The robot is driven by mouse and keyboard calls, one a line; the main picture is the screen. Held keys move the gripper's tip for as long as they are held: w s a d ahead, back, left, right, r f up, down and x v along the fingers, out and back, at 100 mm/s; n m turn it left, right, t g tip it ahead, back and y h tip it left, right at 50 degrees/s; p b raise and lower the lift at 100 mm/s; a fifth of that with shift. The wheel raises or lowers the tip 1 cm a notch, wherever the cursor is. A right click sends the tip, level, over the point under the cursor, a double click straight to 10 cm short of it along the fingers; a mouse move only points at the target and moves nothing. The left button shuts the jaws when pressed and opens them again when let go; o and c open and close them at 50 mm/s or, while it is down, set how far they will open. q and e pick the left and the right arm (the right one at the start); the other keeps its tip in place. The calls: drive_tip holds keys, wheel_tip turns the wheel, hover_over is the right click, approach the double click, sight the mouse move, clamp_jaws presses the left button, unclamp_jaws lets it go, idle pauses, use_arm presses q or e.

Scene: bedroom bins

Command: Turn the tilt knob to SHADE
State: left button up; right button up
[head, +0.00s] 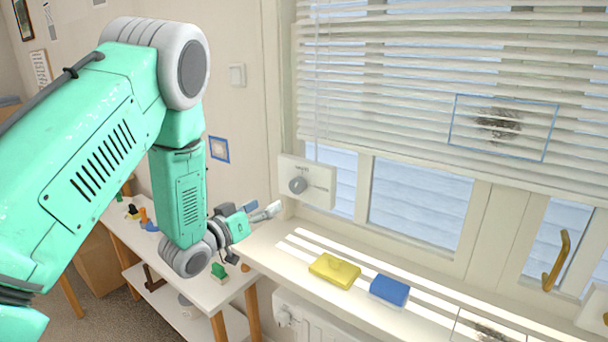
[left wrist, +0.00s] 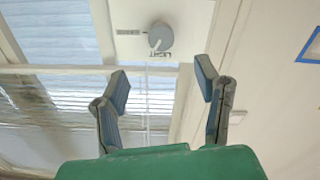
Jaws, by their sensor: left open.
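The tilt knob (head: 298,185) is a round grey knob on a white plate (head: 320,187) fixed beside the window, below the blinds. In the left wrist view the knob (left wrist: 161,37) shows beyond the fingertips, with the plate (left wrist: 190,15) around it. The word LIGHT is readable beside the knob, upside down; another small label is too small to read. My left gripper (head: 262,210) is open and empty, below and left of the knob, apart from it. Its two fingers (left wrist: 162,80) stand wide apart in the left wrist view. My right gripper is not in view.
White blinds (head: 400,80) cover the upper window. A yellow block (head: 334,271) and a blue block (head: 389,290) lie on the sill (head: 290,262). A white table (head: 195,287) with small objects stands below my left arm. A yellow window handle (head: 556,262) is at right.

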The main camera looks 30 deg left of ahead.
sight(295, 188)
use_arm(q)
drive_tip(key=w, duration=1.3)
drive_tip(key=shift+w+d, duration=0.25)
drive_tip(key=shift+d, duration=0.15)
drive_tip(key=shift+a, duration=0.1)
drive_tip(key=c, duration=1.2)
